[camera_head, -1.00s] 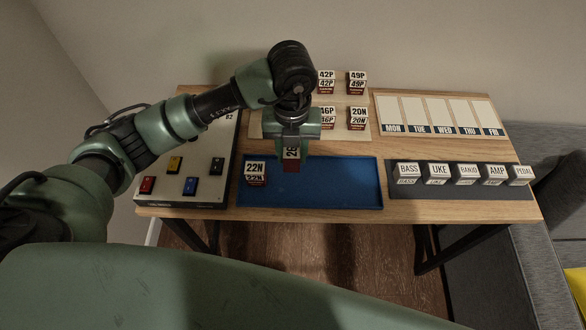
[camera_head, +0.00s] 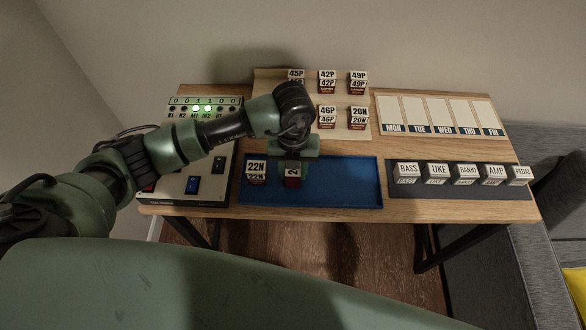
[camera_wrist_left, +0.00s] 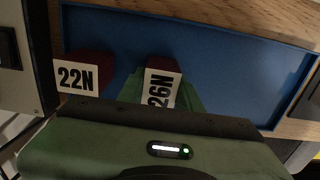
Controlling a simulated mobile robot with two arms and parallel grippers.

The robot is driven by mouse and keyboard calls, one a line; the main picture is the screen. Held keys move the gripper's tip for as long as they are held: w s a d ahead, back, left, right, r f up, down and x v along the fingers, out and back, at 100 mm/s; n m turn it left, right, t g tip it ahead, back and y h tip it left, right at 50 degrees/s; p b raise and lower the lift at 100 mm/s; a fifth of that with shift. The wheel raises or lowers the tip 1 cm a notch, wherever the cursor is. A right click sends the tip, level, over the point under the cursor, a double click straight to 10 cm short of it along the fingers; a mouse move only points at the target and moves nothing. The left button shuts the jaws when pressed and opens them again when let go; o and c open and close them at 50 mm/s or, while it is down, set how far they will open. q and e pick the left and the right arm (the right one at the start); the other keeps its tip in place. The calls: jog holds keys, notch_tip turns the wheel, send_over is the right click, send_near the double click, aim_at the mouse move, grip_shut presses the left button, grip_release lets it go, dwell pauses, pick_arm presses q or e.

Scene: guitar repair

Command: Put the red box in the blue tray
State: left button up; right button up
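The blue tray (camera_head: 345,183) lies at the front middle of the table. A red box with a white 22N label (camera_head: 256,172) stands in its left part; it also shows in the left wrist view (camera_wrist_left: 78,77). My left gripper (camera_head: 292,168) points down over the tray, right of the 22N box. It is shut on a red box labelled 26N (camera_head: 292,178), whose label is turned sideways in the left wrist view (camera_wrist_left: 161,88). The 26N box is low over or on the tray floor; contact cannot be told. My right gripper is not in view.
More red boxes with white labels, such as 46P (camera_head: 327,118) and 20N (camera_head: 359,118), stand on a pale board behind. A switch panel (camera_head: 207,172) borders the tray's left; a dark rack of labelled blocks (camera_head: 437,174) stands right. The tray's right half is clear.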

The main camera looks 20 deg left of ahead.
pick_arm(q)
jog(key=o, duration=0.4)
jog(key=shift+c, duration=0.2)
jog(key=shift+r, duration=0.1)
notch_tip(320, 180, up, 11)
jog(key=shift+r+b, duration=0.1)
jog(key=shift+b, duration=0.95)
jog(key=shift+r, duration=0.45)
